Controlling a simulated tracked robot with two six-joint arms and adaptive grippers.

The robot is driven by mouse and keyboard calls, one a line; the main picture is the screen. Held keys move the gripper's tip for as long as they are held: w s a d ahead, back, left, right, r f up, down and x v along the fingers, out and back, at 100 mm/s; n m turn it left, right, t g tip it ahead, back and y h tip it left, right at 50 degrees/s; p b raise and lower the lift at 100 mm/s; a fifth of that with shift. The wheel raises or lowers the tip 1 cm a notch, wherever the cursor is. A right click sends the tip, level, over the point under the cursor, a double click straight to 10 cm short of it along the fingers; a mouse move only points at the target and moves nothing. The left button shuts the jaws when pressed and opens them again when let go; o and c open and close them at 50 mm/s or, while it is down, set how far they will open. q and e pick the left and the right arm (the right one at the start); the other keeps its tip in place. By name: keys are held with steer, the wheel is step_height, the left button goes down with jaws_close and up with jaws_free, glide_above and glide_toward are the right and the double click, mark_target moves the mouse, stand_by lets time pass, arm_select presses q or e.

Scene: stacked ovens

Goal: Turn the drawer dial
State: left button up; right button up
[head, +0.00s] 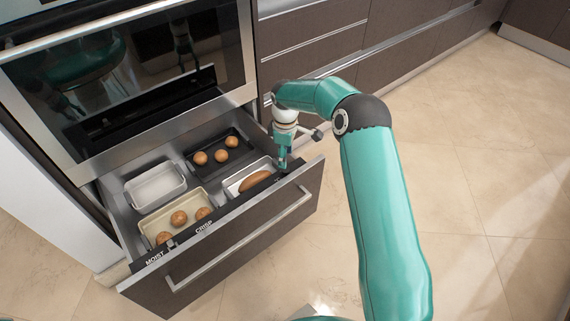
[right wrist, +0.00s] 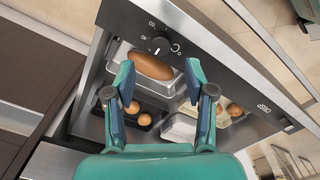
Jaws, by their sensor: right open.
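The open drawer (head: 240,238) below the oven has a dark front with a control strip along its top edge. In the right wrist view, the round black drawer dial (right wrist: 158,45) sits on that strip (right wrist: 215,75), with small white marks around it. My right gripper (head: 283,163) is over the drawer's right end in the head view, where I cannot make out the dial. In the right wrist view, my right gripper (right wrist: 159,66) is open and empty, its fingers spread either side of a bread loaf and pointing toward the dial. The dial appears apart from both fingertips. My left gripper is not in view.
The drawer holds a tray with the loaf (head: 256,181), a dark tray with round rolls (head: 221,156), a beige tray with rolls (head: 179,218) and a pale empty dish (head: 155,187). A bar handle (head: 240,240) crosses the drawer front. Tiled floor (head: 480,180) is clear at right.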

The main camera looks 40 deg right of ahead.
step_height(320, 180, up, 6)
steer(key=shift+f, duration=0.15)
stand_by(0.6)
